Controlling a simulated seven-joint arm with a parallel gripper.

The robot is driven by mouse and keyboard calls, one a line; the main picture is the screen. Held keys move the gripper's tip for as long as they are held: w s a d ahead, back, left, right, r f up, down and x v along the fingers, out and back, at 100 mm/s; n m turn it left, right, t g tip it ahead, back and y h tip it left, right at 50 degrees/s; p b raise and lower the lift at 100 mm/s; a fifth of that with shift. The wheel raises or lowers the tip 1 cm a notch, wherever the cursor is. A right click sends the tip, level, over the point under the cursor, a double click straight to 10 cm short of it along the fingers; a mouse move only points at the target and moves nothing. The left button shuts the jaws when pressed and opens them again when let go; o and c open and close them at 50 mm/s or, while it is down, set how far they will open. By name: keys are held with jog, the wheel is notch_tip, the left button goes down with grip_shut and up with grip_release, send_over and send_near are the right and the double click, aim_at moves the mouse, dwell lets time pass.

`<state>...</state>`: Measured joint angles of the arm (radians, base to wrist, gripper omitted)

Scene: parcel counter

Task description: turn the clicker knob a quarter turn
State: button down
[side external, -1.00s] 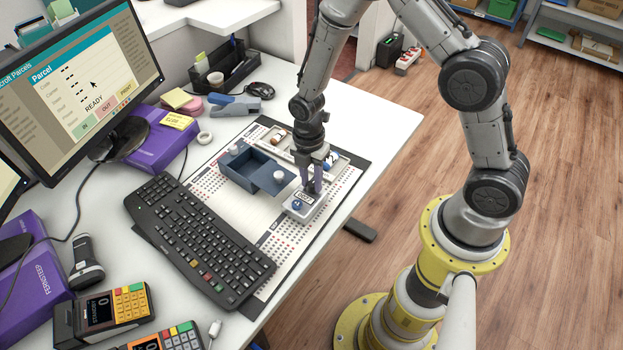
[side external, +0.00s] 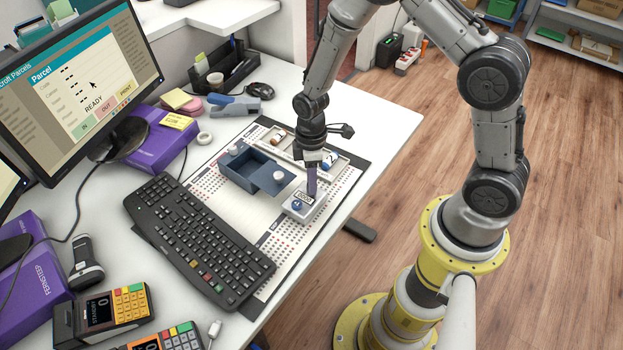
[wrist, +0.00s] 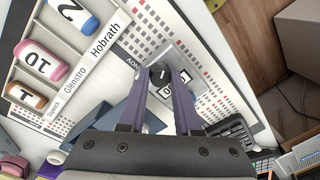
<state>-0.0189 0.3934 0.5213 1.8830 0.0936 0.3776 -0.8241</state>
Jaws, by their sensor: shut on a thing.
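The clicker (side external: 299,207) is a small light-grey box with a number display and a blue button on top, lying on the printed sheet right of the keyboard. My gripper (side external: 311,192) points down onto the clicker's far end. In the wrist view my gripper (wrist: 166,82) has its two purple fingers on either side of the dark round knob (wrist: 159,73), shut on it. A pale mark shows on the knob's top. The clicker's display (wrist: 174,92) is partly covered by a finger. In the side view the fingers hide the knob.
A blue box with an open drawer (side external: 272,178) stands left of the clicker. A tray of labelled cylinders (wrist: 43,70) lies behind it. The black keyboard (side external: 195,235) is to the left. The counter's right side (side external: 385,135) is clear.

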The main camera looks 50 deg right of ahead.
jog(key=m, duration=0.4)
jog(key=shift+m, duration=0.3)
dwell(0.3)
jog(key=c, duration=0.6)
grip_release()
jog(key=shift+r, duration=0.15)
notch_tip(320, 180, up, 14)
jog(key=shift+w+d+f, duration=0.15)
jog(key=shift+d+f, duration=0.05)
jog(key=shift+d, duration=0.15)
